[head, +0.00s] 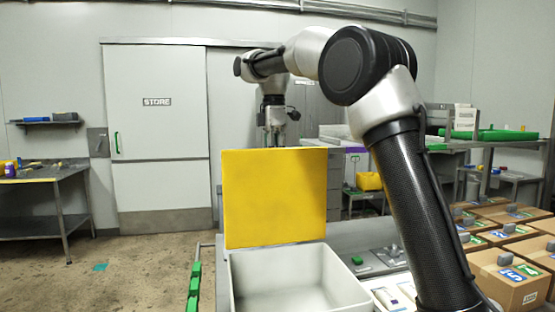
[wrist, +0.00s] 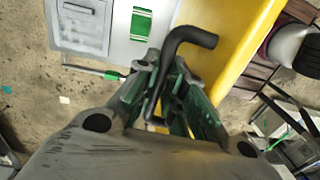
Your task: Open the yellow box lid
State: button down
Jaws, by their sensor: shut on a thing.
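The yellow lid (head: 275,198) stands about upright at the back edge of the white box (head: 250,300), and the box is open toward the head camera. The part of the inside that shows looks empty. My gripper (head: 274,138) is behind the lid's top edge, its fingertips partly hidden there. In the wrist view, my gripper (wrist: 172,92) is shut on a bent black handle (wrist: 200,38) beside the lid's yellow face (wrist: 235,50). Where the handle joins the lid is not clear.
Cardboard boxes (head: 510,275) with labels stand at the right. A green-edged rail (head: 194,285) runs left of the box. A workbench (head: 45,185) stands at the far left, with open floor (head: 130,265) between. A yellow bin (head: 369,181) sits behind my arm.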

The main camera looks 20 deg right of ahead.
jog(key=shift+w+d+f, duration=0.1)
jog(key=shift+w+f, duration=0.2)
jog(key=shift+w, duration=0.65)
jog(key=shift+w+a+f, duration=0.1)
jog(key=shift+w+f, duration=0.25)
jog(key=shift+w, duration=0.55)
jog(key=shift+w+d+f, duration=0.1)
jog(key=shift+w+f, duration=0.2)
jog(key=shift+w, duration=0.65)
jog(key=c, duration=1.5)
grip_release()
jog(key=shift+w+f, duration=0.1)
jog(key=shift+w, duration=0.15)
